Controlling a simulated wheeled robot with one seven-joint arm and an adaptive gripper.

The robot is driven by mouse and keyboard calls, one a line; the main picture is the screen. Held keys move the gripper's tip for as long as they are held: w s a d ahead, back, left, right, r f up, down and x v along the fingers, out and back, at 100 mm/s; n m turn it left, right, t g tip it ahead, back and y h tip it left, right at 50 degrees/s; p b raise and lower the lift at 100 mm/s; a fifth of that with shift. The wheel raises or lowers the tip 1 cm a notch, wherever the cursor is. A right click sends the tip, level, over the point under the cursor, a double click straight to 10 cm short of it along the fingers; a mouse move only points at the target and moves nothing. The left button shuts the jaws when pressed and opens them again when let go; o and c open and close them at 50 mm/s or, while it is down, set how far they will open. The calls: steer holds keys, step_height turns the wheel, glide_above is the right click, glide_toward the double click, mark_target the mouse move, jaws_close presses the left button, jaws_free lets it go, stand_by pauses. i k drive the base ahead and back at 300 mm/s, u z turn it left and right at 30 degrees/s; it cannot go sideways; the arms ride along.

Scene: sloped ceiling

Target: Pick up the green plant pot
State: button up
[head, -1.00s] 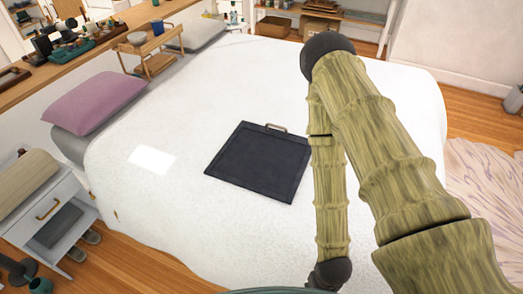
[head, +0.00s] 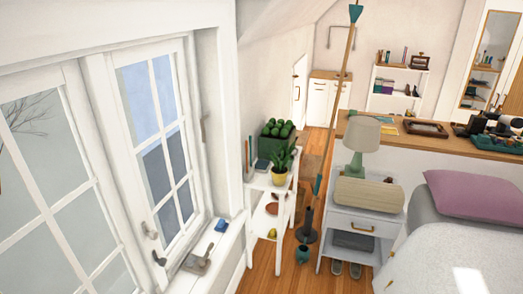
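A dark green square planter (head: 268,147) with several round green plants stands at the back of a white shelf unit, right of the window. In front of it, a leafy green plant (head: 283,158) stands in a yellow pot (head: 279,176) on the same top shelf. A small teal pot-like vessel (head: 303,254) is on the wooden floor between the shelf unit and the nightstand. I cannot tell which of these the task means. My gripper is not in view.
A white nightstand (head: 343,252) with a teal lamp (head: 361,137) stands right of the shelf unit (head: 264,184). The bed (head: 435,262) is at right. The floor gap between shelf and nightstand is narrow.

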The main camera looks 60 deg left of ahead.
mark_target(289, 165)
steer(key=u, duration=2.4)
steer(key=k, duration=1.2)
steer(key=z, duration=0.5)
steer(key=i, duration=0.85)
steer(key=z, duration=0.65)
steer(key=i, duration=1.2)
steer(key=u, duration=0.35)
